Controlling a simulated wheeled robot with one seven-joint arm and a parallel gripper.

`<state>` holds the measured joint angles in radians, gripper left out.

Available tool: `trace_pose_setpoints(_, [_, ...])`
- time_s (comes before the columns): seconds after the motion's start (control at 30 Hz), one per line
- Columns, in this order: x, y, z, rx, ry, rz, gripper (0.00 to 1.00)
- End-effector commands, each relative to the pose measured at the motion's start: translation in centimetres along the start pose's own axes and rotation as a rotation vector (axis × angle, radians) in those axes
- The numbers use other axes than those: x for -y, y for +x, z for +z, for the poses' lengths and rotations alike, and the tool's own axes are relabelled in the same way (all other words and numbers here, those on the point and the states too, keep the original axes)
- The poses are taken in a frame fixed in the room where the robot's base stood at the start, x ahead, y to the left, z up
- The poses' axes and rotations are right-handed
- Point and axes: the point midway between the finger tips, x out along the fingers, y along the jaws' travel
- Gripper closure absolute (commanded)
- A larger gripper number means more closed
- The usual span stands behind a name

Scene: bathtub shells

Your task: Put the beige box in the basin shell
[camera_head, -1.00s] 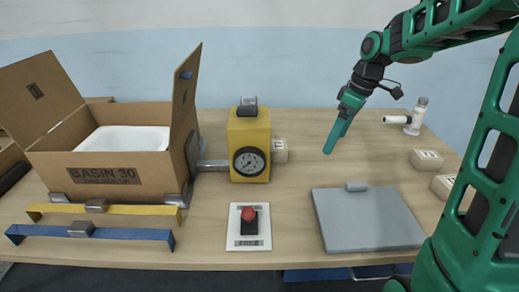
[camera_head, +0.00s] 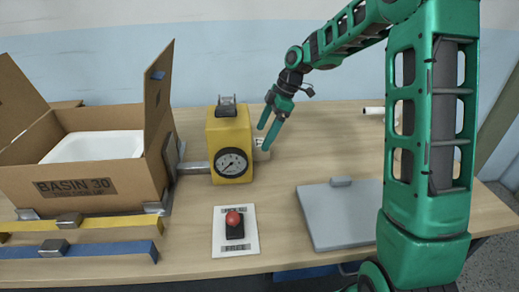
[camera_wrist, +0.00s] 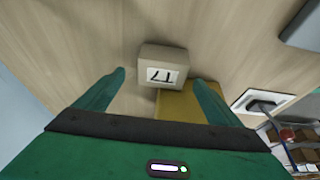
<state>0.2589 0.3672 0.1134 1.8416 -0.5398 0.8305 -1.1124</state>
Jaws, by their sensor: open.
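The beige box (camera_head: 262,149) stands on the table against the right side of the yellow gauge block. Its label shows in the wrist view (camera_wrist: 164,66). My gripper (camera_head: 264,138) is open at this box, with its fingers pointing down. In the wrist view the fingers (camera_wrist: 160,78) are spread on either side of the box, with nothing held; I cannot tell if either touches it. The white basin shell (camera_head: 95,146) sits inside an open cardboard carton (camera_head: 120,190) marked BASIN 30 at the left. The carton's front wall hides its lower part.
The yellow gauge block (camera_head: 229,135) stands between carton and box. A raised carton flap (camera_head: 158,105) rises on the basin's right. A red button (camera_head: 234,218) and a grey plate (camera_head: 335,215) lie in front. Blue and yellow strips (camera_head: 110,247) lie before the carton. My arm hides the right side.

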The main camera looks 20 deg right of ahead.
Motion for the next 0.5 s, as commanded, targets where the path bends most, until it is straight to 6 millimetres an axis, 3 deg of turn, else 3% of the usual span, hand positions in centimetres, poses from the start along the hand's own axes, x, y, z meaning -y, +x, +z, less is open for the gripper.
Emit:
trace_pose_setpoints(0.3, [0.2,4.0,0.2,0.000,0.002,-0.002,0.12])
trace_pose_setpoints(0.5, [0.2,5.0,0.3,0.000,0.003,0.001,0.12])
